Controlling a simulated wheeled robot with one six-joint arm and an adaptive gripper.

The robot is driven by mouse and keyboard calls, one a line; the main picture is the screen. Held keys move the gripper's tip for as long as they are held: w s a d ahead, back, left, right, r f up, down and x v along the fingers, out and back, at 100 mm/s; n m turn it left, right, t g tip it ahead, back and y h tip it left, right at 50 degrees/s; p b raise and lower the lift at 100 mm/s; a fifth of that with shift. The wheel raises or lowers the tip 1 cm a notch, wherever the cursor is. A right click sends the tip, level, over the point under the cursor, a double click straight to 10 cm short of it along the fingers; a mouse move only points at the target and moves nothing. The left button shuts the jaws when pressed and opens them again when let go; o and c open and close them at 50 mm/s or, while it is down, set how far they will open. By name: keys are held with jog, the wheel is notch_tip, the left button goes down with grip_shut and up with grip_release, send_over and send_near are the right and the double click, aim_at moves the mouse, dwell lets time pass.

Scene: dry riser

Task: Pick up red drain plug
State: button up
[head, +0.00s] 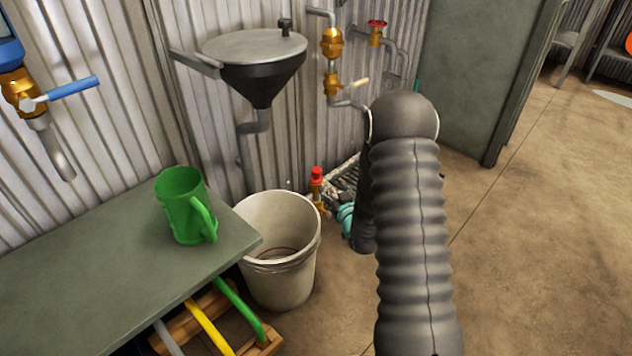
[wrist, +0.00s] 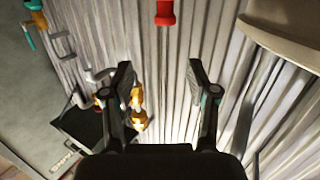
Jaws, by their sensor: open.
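The red drain plug (head: 317,175) sits on top of a small brass fitting, just right of the white bucket, in the head view. In the wrist view, a red piece that looks like the plug (wrist: 165,12) shows at the top edge, partly cut off. My gripper (wrist: 160,80) is open and empty in the wrist view. The red piece appears beyond the fingers, roughly in line with the gap between them, and apart from them. In the head view my arm hides the gripper.
The white bucket (head: 278,265) stands left of the plug, beside a bench (head: 100,280) with a green mug (head: 184,207). A black funnel (head: 262,80) and brass valves (head: 332,45) are on the corrugated wall above. The floor at right is clear.

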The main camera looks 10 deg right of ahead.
jog(key=t, duration=0.1)
send_near(318, 177)
jog(key=w, duration=0.3)
jog(key=w+a, duration=0.1)
jog(key=w, duration=0.5)
jog(key=shift+w+a+f+b, duration=0.25)
jog(key=shift+w+f+b, duration=0.05)
jog(key=shift+w, duration=0.1)
jog(key=c, duration=1)
